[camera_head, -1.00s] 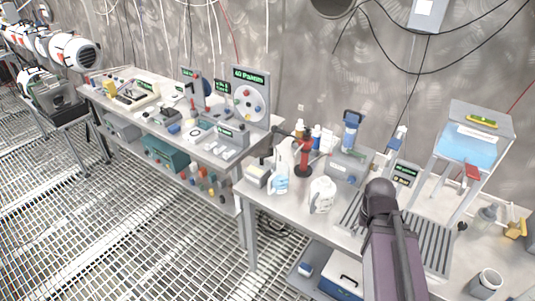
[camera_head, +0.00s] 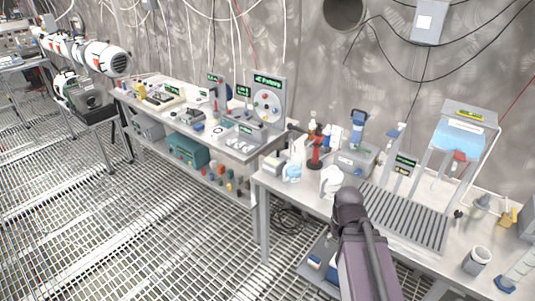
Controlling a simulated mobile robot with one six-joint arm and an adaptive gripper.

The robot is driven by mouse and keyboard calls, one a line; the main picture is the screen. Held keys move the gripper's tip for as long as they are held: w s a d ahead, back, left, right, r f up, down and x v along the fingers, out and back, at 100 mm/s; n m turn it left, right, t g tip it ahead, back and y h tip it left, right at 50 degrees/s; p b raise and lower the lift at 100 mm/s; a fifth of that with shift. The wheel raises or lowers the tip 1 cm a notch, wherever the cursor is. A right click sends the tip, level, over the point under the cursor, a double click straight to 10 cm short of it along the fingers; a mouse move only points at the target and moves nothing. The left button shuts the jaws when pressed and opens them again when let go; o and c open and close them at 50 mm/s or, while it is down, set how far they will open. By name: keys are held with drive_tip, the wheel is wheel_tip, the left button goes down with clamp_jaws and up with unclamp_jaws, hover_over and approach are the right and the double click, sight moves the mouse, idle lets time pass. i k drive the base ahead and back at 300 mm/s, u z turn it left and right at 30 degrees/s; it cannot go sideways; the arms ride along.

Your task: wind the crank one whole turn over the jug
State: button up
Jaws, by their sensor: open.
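A white jug (camera_head: 329,182) stands on the right-hand bench, its lower part close behind my arm in the picture. Behind it is a red upright device (camera_head: 316,152) with a dark arm reaching left; it may carry the crank, but the handle is too small to tell. A grey box with a blue-topped column (camera_head: 357,130) stands to its right. My dark arm rises from the bottom of the view in front of the bench. My gripper cannot be made out, so its place relative to the jug and crank does not show.
A clear bottle (camera_head: 292,171) stands left of the jug. A slatted grey rack (camera_head: 408,220) and a stand with a blue tank (camera_head: 460,140) are to the right, with a grey cup (camera_head: 477,260) at the front. The grated floor (camera_head: 180,235) at left is open.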

sight(279, 149)
drive_tip(key=u, duration=0.3)
drive_tip(key=k, duration=0.85)
drive_tip(key=u, duration=0.3)
drive_tip(key=i, duration=0.8)
drive_tip(key=z, duration=0.65)
drive_tip(key=i, duration=1.3)
drive_tip(key=z, duration=0.45)
